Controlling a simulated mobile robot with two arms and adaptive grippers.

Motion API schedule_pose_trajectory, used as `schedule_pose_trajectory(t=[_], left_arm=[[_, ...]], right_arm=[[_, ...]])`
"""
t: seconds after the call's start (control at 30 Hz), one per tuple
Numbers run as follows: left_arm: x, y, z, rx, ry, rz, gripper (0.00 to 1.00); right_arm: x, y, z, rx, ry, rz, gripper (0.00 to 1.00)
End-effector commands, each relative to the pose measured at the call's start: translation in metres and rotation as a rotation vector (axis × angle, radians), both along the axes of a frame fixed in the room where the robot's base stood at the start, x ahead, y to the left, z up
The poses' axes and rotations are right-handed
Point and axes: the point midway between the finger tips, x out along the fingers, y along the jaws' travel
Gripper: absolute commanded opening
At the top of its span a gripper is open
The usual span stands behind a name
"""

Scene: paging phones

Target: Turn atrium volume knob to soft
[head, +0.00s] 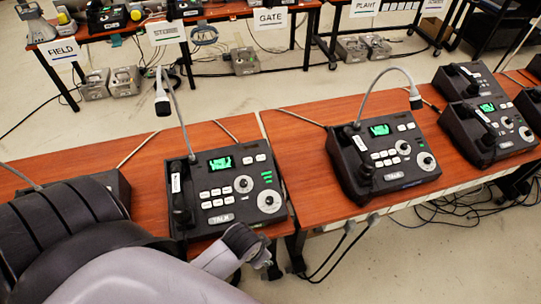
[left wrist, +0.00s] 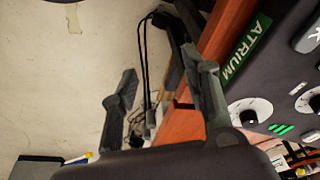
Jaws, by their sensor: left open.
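A dark paging phone (head: 228,185) stands on the wooden table in the head view, with a green screen, white buttons and a handset on its left. In the left wrist view a green ATRIUM label (left wrist: 247,48) is on the phone's edge, with a white knob (left wrist: 248,108) beside green bars. I cannot read the knob markings. My left gripper (head: 262,256) is open and empty at the phone's front edge; its two fingers (left wrist: 165,68) are apart, near the knob but not around it.
A second paging phone (head: 385,158) with a gooseneck microphone stands to the right, and further phones (head: 488,113) lie beyond. A gap separates the two table tops. Cables hang below the front edge. Floor (head: 350,270) shows in front.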

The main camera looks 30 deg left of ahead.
Motion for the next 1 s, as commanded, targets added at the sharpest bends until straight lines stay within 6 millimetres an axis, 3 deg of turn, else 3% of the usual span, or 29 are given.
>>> schedule_pose_trajectory(t=[0.03,0.2,0.4,0.6,0.73,0.87,1.0], left_arm=[[0.01,0.0,0.036,0.008,-0.019,-0.03,0.42],[0.043,0.007,0.121,0.088,-0.037,-0.24,0.42],[0.083,0.025,0.158,0.221,0.003,-0.499,0.42],[0.112,0.046,0.178,0.321,0.052,-0.653,0.42],[0.117,0.051,0.18,0.338,0.067,-0.685,0.42],[0.12,0.053,0.168,0.338,0.072,-0.686,0.42],[0.125,0.058,0.143,0.338,0.074,-0.684,0.42]], right_arm=[[0.0,0.0,0.011,0.0,0.0,0.0,0.5],[0.0,0.0,0.026,0.0,-0.001,0.0,0.5],[0.0,0.001,0.029,0.001,-0.001,0.0,0.5],[0.001,0.003,0.03,0.004,-0.001,-0.001,0.5],[0.001,0.006,0.03,0.006,-0.001,0.0,0.5],[0.001,0.006,0.032,0.008,-0.001,0.0,0.5],[0.001,0.006,0.036,0.007,0.0,0.0,0.5]])
